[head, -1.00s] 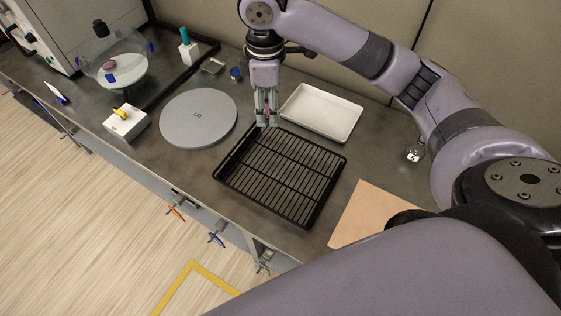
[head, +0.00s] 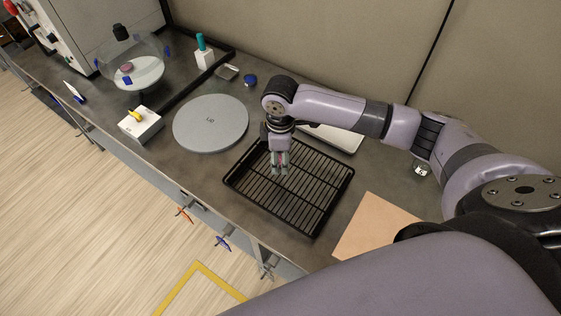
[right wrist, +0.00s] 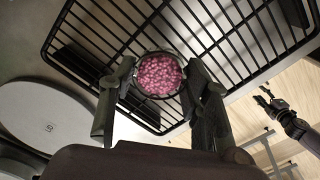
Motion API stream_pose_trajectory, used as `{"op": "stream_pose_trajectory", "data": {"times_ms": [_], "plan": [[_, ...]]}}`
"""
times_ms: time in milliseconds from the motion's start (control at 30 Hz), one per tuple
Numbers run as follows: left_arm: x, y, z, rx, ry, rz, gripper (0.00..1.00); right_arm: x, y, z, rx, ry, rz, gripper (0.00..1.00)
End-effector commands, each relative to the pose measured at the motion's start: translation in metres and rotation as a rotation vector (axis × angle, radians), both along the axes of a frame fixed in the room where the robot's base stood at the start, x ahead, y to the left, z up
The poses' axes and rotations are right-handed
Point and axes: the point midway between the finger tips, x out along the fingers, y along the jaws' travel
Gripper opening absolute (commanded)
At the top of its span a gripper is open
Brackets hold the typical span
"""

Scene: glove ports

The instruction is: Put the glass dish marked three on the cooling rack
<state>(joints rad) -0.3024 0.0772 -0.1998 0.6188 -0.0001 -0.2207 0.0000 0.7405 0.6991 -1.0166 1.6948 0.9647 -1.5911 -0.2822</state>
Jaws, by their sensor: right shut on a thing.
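A small round glass dish (right wrist: 160,75) filled with pink granules is between the fingers of my right gripper (head: 280,174). The gripper is shut on its rim from both sides. No mark on the dish is readable. The black wire cooling rack (head: 318,204) lies on the bench. In the head view the gripper is over the rack's left part, and its fingers hide most of the dish. In the right wrist view the rack bars (right wrist: 222,45) show behind the dish; I cannot tell whether they touch. My left gripper (right wrist: 268,98) shows small at the right; its jaw state is unclear.
A round grey plate (head: 211,124) lies left of the rack. A white tray (head: 340,139) behind it is partly hidden by my right arm. A tan board (head: 376,226) lies to the right. A glass-domed vessel (head: 136,72) and white block (head: 140,125) stand farther left.

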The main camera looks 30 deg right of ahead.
Motion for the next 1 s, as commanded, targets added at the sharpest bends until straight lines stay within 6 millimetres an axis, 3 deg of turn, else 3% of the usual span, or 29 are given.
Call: {"op": "stream_pose_trajectory", "data": {"times_ms": [200,600,633,900,1000], "plan": [[0.0,0.001,0.004,0.001,0.0,-0.001,0.4,-0.001,0.0,-0.03,0.0,0.004,0.0,0.17],[0.002,0.002,0.004,0.002,-0.004,-0.002,0.4,-0.001,0.0,-0.036,0.0,0.001,0.0,0.17],[0.002,0.002,0.004,0.002,-0.004,-0.002,0.4,0.0,0.0,-0.036,0.0,0.001,0.0,0.45],[0.003,0.002,0.004,0.002,-0.005,-0.002,0.4,0.0,0.0,-0.035,0.0,0.001,0.0,0.62],[0.003,0.002,0.004,0.002,-0.005,-0.002,0.4,0.0,0.0,-0.035,0.0,0.001,0.0,0.64]]}}
